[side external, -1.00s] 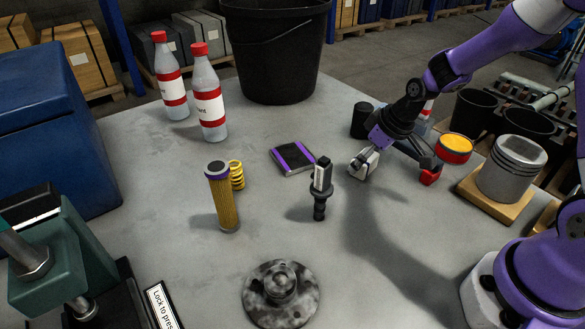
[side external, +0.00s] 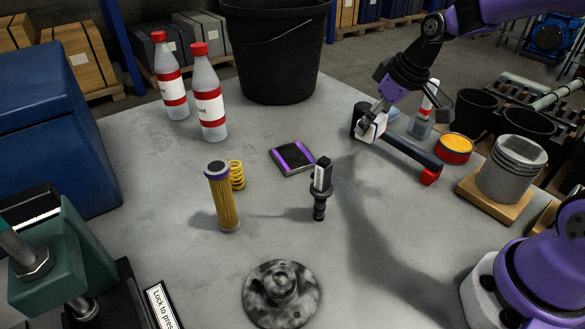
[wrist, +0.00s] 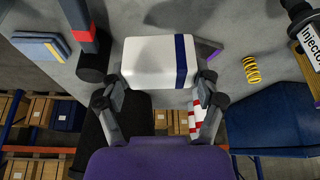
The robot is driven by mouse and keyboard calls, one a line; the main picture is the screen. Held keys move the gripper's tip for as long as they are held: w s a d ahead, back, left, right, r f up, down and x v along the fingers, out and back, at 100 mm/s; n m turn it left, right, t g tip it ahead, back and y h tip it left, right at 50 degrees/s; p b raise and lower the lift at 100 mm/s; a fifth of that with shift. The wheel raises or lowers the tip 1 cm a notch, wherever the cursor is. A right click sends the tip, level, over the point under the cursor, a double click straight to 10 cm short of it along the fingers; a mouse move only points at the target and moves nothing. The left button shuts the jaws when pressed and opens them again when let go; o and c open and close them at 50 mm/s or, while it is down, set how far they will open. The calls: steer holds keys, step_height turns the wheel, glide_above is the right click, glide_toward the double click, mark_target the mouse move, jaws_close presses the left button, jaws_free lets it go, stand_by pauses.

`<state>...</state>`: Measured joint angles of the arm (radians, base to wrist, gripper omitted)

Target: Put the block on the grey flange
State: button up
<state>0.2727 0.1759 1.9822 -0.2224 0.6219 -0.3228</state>
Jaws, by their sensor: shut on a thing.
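The white block with a blue stripe (wrist: 150,62) is between my gripper's fingers in the wrist view. It also shows in the side view (side external: 371,126), up near the long dark tool. My gripper (side external: 374,112) is shut on the block and appears to hold it above the table; it also shows in the wrist view (wrist: 157,90). The grey flange (side external: 281,294), a mottled round disc with a raised central hub, lies at the front middle of the table. It is well apart from the block, and its top is bare. The wrist view does not show the flange.
A black-and-white injector (side external: 320,188) stands between gripper and flange. A purple-edged dark pad (side external: 293,157), yellow filter (side external: 223,197) and spring (side external: 237,175) are left of it. A dark red-ended tool (side external: 412,152), red-and-yellow tin (side external: 455,148) and piston (side external: 512,168) are right. Front centre-right is clear.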

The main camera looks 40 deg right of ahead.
step_height(320, 180, up, 12)
steer(key=s+a+n+g+y, duration=0.1)
steer(key=s+a+n, duration=0.25)
steer(key=a, duration=0.65)
steer(key=s+a+n+y, duration=0.2)
steer(key=s+a+n, duration=0.15)
steer(key=a, duration=0.75)
steer(key=s+a+n+g, duration=0.3)
steer(key=s+a+n, duration=0.7)
steer(key=s, duration=0.7)
steer(key=m, duration=0.1)
glide_above(269, 285)
steer(key=d, duration=0.2)
steer(key=shift+y, duration=0.3)
steer(key=f, duration=1.1)
steer(key=shift+s+a+f, duration=0.15)
steer(key=shift+s+f, duration=0.15)
steer(key=shift+w+f, duration=0.2)
steer(key=shift+f, duration=1.95)
